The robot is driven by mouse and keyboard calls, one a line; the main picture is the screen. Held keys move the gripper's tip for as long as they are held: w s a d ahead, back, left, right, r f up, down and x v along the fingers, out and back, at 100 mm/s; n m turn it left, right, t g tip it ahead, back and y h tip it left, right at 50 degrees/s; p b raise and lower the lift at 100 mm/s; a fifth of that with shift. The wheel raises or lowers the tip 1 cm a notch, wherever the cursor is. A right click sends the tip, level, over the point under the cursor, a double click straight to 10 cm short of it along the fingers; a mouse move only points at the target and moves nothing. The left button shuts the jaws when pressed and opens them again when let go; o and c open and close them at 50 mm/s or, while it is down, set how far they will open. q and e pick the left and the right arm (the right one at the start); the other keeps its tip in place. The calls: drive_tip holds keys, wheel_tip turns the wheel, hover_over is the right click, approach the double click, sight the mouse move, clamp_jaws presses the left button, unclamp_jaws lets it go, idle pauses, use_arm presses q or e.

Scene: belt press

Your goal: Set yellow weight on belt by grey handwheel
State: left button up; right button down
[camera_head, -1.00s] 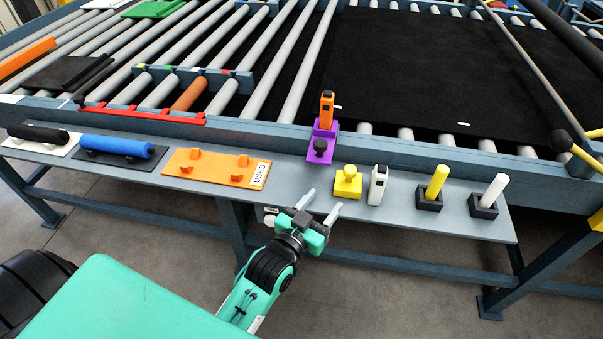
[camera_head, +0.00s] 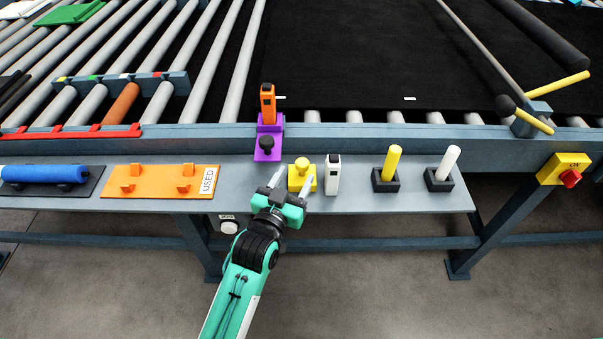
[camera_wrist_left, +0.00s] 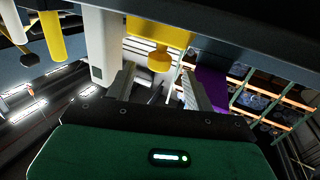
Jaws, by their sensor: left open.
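The yellow weight (camera_head: 301,176), a square block with a round knob, stands on the grey shelf (camera_head: 235,172) in front of the belt. It also shows in the left wrist view (camera_wrist_left: 160,34), ahead of the fingers. My left gripper (camera_head: 291,181) is open and empty at the shelf's front edge, its fingertips pointing at the weight, close to it; contact cannot be told. The black belt (camera_head: 370,60) lies behind the frame rail. I cannot make out a grey handwheel in these views. My right gripper is not in view.
A white block (camera_head: 333,174) stands close right of the weight; a purple holder (camera_head: 267,139) with an orange device is behind left. Yellow (camera_head: 392,165) and white (camera_head: 449,163) pegs stand farther right. An orange plate (camera_head: 155,182) lies left. A red-knobbed yellow box (camera_head: 564,169) is at right.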

sight(300, 169)
use_arm(q)
drive_tip(key=shift+w, duration=0.2)
drive_tip(key=shift+w+d+r, duration=0.15)
drive_tip(key=shift+w+d, duration=0.05)
drive_tip(key=shift+w, duration=0.05)
drive_tip(key=p+x, duration=0.2)
drive_tip(key=x, duration=0.1)
drive_tip(key=shift+w+d, duration=0.1)
drive_tip(key=shift+w, duration=0.1)
drive_tip(key=shift+w+d, duration=0.15)
drive_tip(key=shift+w, duration=0.3)
clamp_jaws()
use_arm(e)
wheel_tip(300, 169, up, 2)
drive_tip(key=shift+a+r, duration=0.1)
